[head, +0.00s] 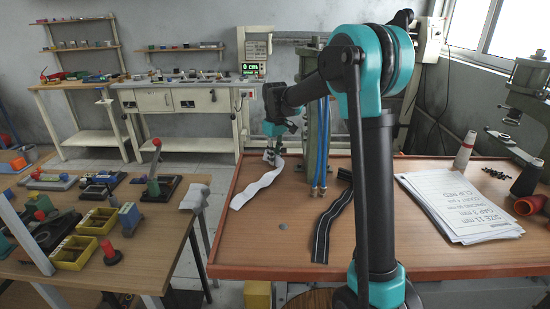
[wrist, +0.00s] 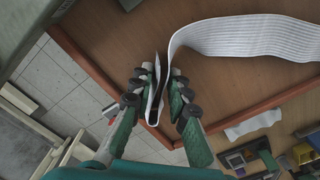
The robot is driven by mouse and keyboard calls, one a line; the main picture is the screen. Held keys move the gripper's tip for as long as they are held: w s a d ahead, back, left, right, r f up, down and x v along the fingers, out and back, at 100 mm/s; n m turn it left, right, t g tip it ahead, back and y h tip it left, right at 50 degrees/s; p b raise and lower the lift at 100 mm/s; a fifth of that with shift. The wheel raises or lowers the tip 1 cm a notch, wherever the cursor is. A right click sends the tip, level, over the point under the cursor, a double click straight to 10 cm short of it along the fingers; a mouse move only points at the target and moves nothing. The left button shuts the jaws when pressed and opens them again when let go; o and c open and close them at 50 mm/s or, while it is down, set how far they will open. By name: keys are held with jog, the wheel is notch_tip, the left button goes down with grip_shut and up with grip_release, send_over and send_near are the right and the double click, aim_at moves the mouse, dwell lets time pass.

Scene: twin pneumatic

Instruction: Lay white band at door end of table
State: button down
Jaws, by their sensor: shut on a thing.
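The white band (head: 257,187) is a long ribbed strip at the left part of the orange-edged table (head: 285,240). My gripper (head: 273,155) is shut on one end of it, near the table's far left corner. From there the band slopes down and curves towards the left edge. In the wrist view my gripper (wrist: 156,88) pinches the folded end of the white band (wrist: 245,40), which runs off to the upper right. I cannot tell how much of the band touches the table. No door shows.
A black band with white stripes (head: 333,222) lies mid-table. Blue tubes on a grey column (head: 318,150) stand right of my gripper. Papers (head: 458,205) lie at right. A cluttered side table (head: 110,255) stands left across a narrow gap. The front left tabletop is mostly clear.

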jog(key=c, duration=1.5)
grip_release()
jog(key=shift+f, duration=0.1)
jog(key=shift+o, duration=0.2)
notch_tip(320, 180, up, 12)
